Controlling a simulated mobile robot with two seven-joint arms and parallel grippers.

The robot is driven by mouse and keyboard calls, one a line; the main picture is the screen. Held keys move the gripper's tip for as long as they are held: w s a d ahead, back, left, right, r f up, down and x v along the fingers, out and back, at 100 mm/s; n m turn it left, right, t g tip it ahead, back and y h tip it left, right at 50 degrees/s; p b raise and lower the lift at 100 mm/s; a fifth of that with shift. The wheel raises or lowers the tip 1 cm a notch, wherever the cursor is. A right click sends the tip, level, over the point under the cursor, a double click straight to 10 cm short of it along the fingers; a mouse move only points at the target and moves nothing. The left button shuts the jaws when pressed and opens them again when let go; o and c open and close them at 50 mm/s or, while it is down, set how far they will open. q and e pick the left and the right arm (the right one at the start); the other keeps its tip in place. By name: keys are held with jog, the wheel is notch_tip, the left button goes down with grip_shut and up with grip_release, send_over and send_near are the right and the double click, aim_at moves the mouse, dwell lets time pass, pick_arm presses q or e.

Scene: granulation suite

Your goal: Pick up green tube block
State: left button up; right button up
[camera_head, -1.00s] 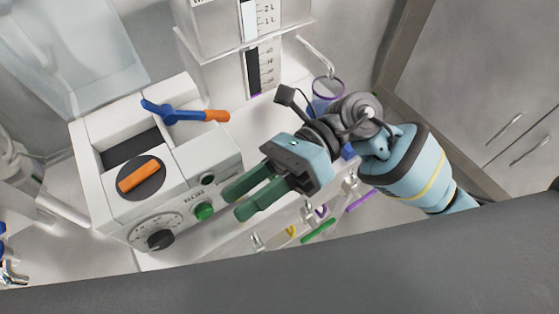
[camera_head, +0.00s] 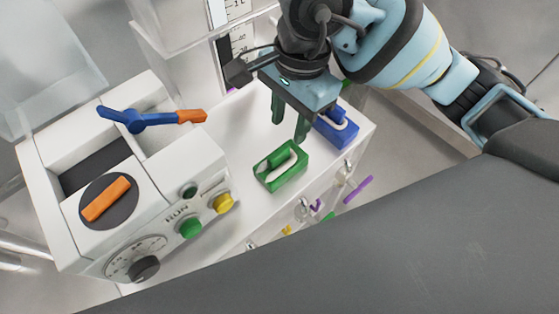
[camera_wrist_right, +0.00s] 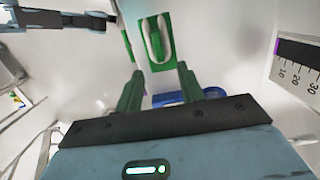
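My left gripper is not seen in the head view.
A blue block (camera_head: 340,130) stands close to the right of my fingers. A white machine (camera_head: 150,215) with a blue-orange lever (camera_head: 150,118) and buttons stands left of the green block. A graduated column stands behind. The bench's front edge carries coloured handles.

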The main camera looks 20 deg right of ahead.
aim_at(281, 150)
jog(key=shift+s+a+f, duration=0.1)
jog(key=shift+a+f, duration=0.15)
jog(key=shift+f, duration=1)
jog(key=shift+s+a+f, duration=0.1)
jog(key=shift+a+f, duration=0.2)
jog(key=shift+f, duration=0.9)
jog(key=shift+s+a+f, duration=0.1)
jog(key=shift+a+f, duration=0.15)
jog(key=shift+f, duration=1)
jog(key=shift+c, duration=0.5)
grip_shut()
